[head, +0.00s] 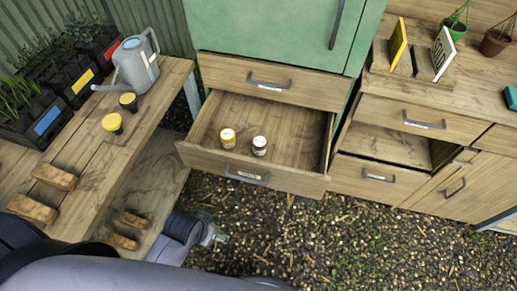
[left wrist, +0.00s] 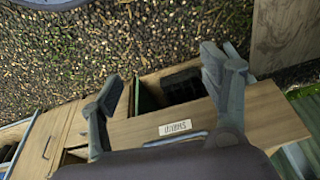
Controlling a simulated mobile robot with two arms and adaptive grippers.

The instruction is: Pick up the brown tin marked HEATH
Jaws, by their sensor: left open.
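Two small tins stand in the open wooden drawer (head: 300,165) in the head view. One is a yellow tin (head: 228,139). To its right is a tin with a dark brownish body and pale label (head: 259,146). Their lettering is too small to read, so I cannot tell whether either is marked HEATH. My left gripper (head: 214,233) is low in front of the drawer, apart from both tins. In the left wrist view the left gripper (left wrist: 162,75) is open and empty, its fingers spread above a labelled wooden drawer front (left wrist: 255,118). My right gripper is not in view.
A wooden bench (head: 160,95) at the left holds a watering can (head: 138,62), yellow-topped pots (head: 112,122) and planters. A wooden cabinet (head: 470,125) stands at the right. Gravel ground (head: 330,235) in front of the drawers is clear.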

